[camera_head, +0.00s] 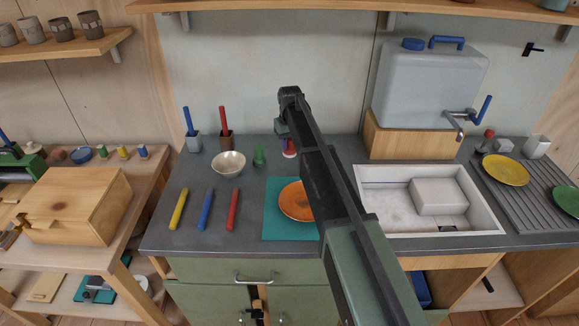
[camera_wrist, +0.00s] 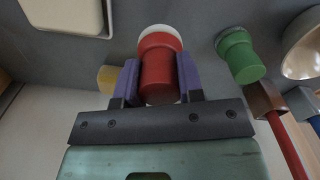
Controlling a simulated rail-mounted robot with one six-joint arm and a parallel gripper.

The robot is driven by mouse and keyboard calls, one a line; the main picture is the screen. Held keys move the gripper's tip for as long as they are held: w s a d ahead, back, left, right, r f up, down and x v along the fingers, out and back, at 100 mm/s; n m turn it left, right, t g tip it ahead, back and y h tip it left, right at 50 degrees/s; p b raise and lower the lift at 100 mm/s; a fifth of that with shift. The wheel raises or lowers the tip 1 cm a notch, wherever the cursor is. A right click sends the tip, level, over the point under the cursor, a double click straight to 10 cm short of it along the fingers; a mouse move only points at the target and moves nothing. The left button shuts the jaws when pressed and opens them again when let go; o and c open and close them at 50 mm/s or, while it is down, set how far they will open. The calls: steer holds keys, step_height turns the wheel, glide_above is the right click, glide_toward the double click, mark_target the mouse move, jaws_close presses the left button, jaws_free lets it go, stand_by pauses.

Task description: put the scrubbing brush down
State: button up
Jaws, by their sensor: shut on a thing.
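My gripper (camera_wrist: 159,82) is shut on the scrubbing brush (camera_wrist: 160,72), a red, knob-like piece with a white end, held between the two purple fingers. In the head view the brush (camera_head: 289,149) shows as a small red and white patch at the back of the grey counter (camera_head: 335,148), partly hidden by my arm. It is behind the orange plate (camera_head: 296,201) and right of a green knob-shaped object (camera_head: 259,157). That green object also stands apart beside it in the wrist view (camera_wrist: 238,58). I cannot tell whether the brush touches the counter.
The orange plate lies on a teal mat (camera_head: 279,231). A bowl (camera_head: 229,164) and two pots with handled tools (camera_head: 226,140) stand left. The sink (camera_head: 385,211), a water tank (camera_head: 425,85) and a drainer with plates (camera_head: 520,190) are right. A shelf (camera_head: 330,6) runs above.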

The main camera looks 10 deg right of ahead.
mark_target(290, 151)
step_height(290, 151, down, 4)
steer(key=b, duration=0.4)
steer(key=shift+f, duration=0.25)
steer(key=shift+r, duration=0.3)
steer(key=shift+f, duration=0.2)
steer(key=o, duration=1)
steer(key=shift+c, duration=0.2)
